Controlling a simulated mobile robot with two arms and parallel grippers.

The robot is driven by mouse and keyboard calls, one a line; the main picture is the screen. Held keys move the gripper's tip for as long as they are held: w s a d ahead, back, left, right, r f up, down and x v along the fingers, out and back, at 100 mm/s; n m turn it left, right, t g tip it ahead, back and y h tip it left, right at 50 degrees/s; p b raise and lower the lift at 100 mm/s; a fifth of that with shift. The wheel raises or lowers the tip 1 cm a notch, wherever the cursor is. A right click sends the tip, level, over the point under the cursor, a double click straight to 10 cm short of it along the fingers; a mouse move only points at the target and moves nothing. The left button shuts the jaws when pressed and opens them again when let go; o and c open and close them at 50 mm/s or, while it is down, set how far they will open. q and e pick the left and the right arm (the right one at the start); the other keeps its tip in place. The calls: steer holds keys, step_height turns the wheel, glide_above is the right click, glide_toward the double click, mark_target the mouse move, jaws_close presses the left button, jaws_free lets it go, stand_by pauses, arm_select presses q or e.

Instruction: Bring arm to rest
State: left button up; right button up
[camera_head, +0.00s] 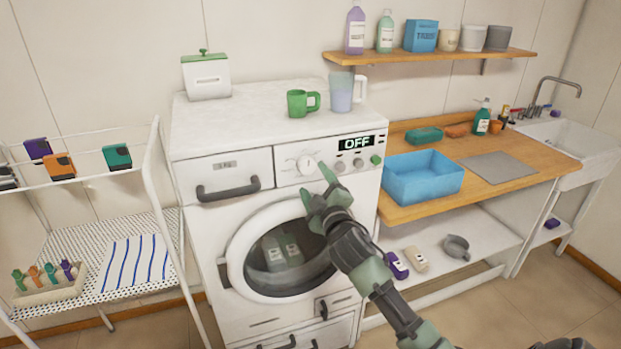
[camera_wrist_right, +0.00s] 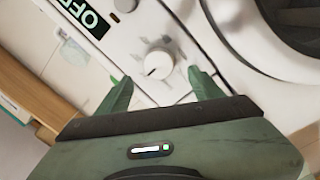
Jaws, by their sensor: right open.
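My right gripper (camera_head: 316,185) is open and empty in front of the white washing machine (camera_head: 215,240), close to its control panel. In the right wrist view its two green fingers (camera_wrist_right: 160,95) stand apart, with the white dial (camera_wrist_right: 157,63) seen beyond the gap between them. The dial also shows in the head view (camera_head: 307,164), just above the fingertips. I cannot tell whether the fingers touch the panel. The display (camera_head: 357,143) reads OFF. My left gripper is not in view.
A green mug (camera_head: 302,103) and a measuring cup (camera_head: 342,91) stand on the machine. At right, a wooden counter (camera_head: 397,216) holds a blue bin (camera_head: 423,176). A wire rack (camera_head: 190,285) stands at left. Bottles line the wall shelf (camera_head: 430,59). Bare floor (camera_head: 480,320) shows at lower right.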

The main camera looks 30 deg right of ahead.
steer(key=shift+v, duration=1.15)
steer(key=s+a+f+m+g+y, duration=0.1)
steer(key=s+a+f+g, duration=0.15)
steer(key=f, duration=1.45)
steer(key=s+a+f+m+g+y, duration=0.1)
steer(key=s+f+g, duration=0.25)
steer(key=f, duration=1.35)
steer(key=s+a+f+m+g+y+b, duration=0.1)
steer(key=s+a+f+g, duration=0.1)
steer(key=s+f, duration=0.65)
steer(key=s+a+f+g+y, duration=0.1)
steer(key=s+a+f+g, duration=0.2)
steer(key=s+f, duration=0.55)
steer(key=s+a+f+m+g, duration=0.1)
steer(key=s+f, duration=0.4)
steer(key=s, duration=0.5)
steer(key=s+a+f+g, duration=0.3)
steer(key=s+f, duration=0.3)
steer(key=s, duration=0.4)
steer(key=s+a+f+m+g+y, duration=0.1)
steer(key=s+a+f, duration=0.3)
steer(key=s, duration=0.6)
step_height(320, 180, down, 2)
steer(key=shift+s+f+m+g+b, duration=0.25)
steer(key=shift+s+m+g+b, duration=0.05)
steer(key=shift+s+g+b, duration=0.1)
